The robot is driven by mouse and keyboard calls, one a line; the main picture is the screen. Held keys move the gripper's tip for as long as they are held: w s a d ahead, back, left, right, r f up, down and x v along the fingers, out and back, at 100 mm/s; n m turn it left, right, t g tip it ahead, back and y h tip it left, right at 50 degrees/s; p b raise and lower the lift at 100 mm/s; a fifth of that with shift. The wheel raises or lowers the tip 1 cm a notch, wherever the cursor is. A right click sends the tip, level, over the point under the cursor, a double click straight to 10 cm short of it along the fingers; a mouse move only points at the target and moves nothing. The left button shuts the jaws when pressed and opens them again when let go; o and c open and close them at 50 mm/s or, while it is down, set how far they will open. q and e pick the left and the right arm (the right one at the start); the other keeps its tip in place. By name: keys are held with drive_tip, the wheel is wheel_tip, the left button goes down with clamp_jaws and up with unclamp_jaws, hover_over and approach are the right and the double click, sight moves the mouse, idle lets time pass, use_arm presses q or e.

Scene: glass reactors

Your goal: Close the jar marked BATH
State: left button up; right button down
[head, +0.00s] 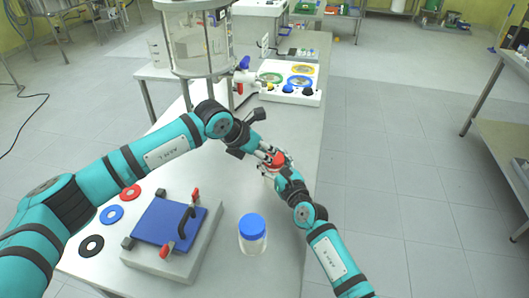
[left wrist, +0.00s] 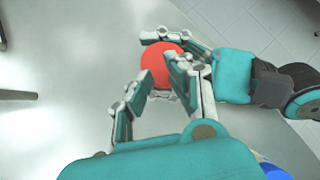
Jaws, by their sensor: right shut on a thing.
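A round red lid (head: 278,160) is at the middle of the bench, between my two grippers. It also shows in the left wrist view (left wrist: 158,66). The jar under it is mostly hidden by the fingers, and no BATH marking is readable. My right gripper (left wrist: 178,55) comes in from the right with its fingers around the jar, shut on it. My left gripper (head: 268,152) reaches in from the left at the lid. In the left wrist view its fingers (left wrist: 158,78) are apart with tips beside or over the red lid; whether they grip it is unclear.
A jar with a blue lid (head: 252,228) stands nearer on the bench. Left of it is a grey block with a blue plate and red-tipped clamps (head: 168,222), with coloured rings (head: 111,214) beside it. A glass reactor (head: 201,45) and a white panel (head: 291,84) stand farther back.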

drive_tip(key=shift+s+f, duration=0.1)
drive_tip(key=shift+f, duration=0.2)
drive_tip(key=c, duration=0.9)
unclamp_jaws()
drive_tip(key=o, duration=0.5)
use_arm(q)
drive_tip(key=v, duration=0.3)
drive_tip(key=shift+s+a+r, duration=0.15)
drive_tip(key=shift+r, duration=0.15)
use_arm(e)
drive_tip(key=shift+o, duration=0.5)
drive_tip(key=shift+r, duration=0.2)
drive_tip(key=v, duration=1.1)
drive_tip(key=shift+s+d, duration=0.25)
drive_tip(key=shift+s, duration=0.1)
